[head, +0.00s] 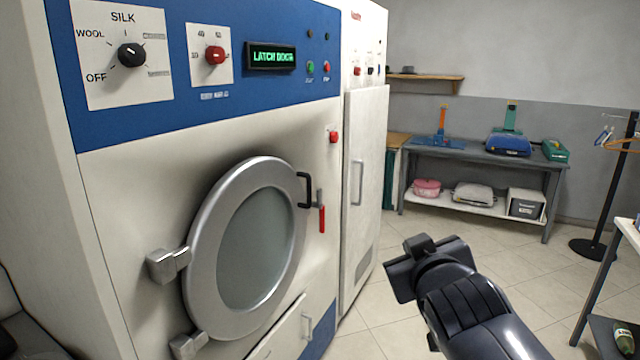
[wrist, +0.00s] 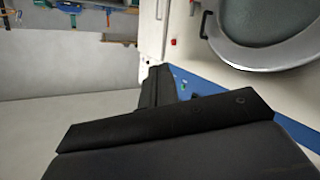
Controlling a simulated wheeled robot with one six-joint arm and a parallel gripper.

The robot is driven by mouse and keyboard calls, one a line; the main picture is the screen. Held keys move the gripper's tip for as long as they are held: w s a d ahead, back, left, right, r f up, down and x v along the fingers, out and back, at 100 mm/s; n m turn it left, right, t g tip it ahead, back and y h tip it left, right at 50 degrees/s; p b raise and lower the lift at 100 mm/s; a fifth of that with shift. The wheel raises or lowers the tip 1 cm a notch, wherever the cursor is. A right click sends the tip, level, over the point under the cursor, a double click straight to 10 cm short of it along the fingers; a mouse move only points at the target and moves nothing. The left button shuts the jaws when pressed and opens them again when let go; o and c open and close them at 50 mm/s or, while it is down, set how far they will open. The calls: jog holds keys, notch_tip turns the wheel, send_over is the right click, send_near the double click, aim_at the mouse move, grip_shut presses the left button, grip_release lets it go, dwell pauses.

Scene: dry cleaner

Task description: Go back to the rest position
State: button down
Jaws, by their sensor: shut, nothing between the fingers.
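My gripper (head: 412,265) is at the lower middle right of the head view, at the end of my dark arm. It is in the air in front of the machine, apart from it. In the wrist view my gripper (wrist: 160,88) shows as dark shapes in the middle; it is shut and empty. The fingertips are hard to make out in both views.
A dry-cleaning machine (head: 125,195) fills the left, its display (head: 271,57) reading "LATCH DOOR". Its round door (head: 206,255) has a black handle (head: 305,190) beside a red lever (head: 322,218). A workbench (head: 470,154) and coat stand (head: 606,190) stand behind; tiled floor is clear between.

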jog(key=s+f, duration=0.1)
jog(key=s+f+m+g, duration=0.1)
jog(key=shift+s+d+p, duration=0.1)
jog(key=shift+s+p, duration=0.25)
jog(key=shift+p, duration=0.05)
